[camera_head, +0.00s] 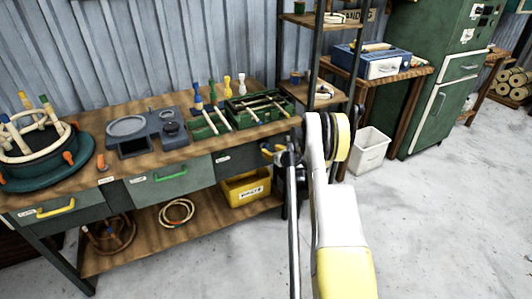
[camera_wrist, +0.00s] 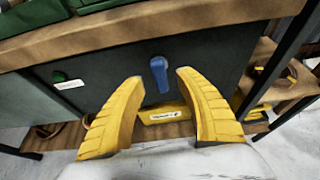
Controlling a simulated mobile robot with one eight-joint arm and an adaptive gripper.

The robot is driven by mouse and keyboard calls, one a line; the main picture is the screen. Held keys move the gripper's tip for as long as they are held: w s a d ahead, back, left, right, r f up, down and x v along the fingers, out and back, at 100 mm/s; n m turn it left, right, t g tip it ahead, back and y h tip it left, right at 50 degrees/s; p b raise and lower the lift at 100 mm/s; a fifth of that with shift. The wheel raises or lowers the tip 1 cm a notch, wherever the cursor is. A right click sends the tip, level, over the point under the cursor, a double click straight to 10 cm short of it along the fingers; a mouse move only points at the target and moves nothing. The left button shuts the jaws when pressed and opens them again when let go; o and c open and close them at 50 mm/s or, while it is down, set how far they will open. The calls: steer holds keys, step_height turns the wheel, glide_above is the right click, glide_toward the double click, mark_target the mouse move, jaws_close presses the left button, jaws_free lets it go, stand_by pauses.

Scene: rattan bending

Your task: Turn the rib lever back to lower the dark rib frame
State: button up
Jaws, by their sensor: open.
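The dark ring frame (camera_head: 38,145), with pale upright pegs, sits on a round green base (camera_head: 45,175) at the bench's left end. It looks like the dark rib frame. An orange knob (camera_head: 68,157) is beside it; I cannot tell whether it is the rib lever. My gripper is at the bench's right front, partly hidden by my arm in the head view. In the wrist view my gripper (camera_wrist: 160,103) is open, its yellow fingers apart with nothing between them. A blue handle (camera_wrist: 158,75) on the dark drawer front shows beyond the fingers.
The wooden bench (camera_head: 100,142) holds a grey tray (camera_head: 158,128) and a green box (camera_head: 262,105). Drawers have yellow (camera_head: 55,208) and green (camera_head: 171,174) handles. A yellow bin (camera_head: 245,188) is on the lower shelf. A white bin (camera_head: 370,150) stands right; floor is clear there.

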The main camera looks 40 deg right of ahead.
mark_target(268, 149)
steer(key=b+x, duration=0.1)
steer(key=x, duration=0.4)
steer(key=shift+c, duration=0.2)
jaws_close()
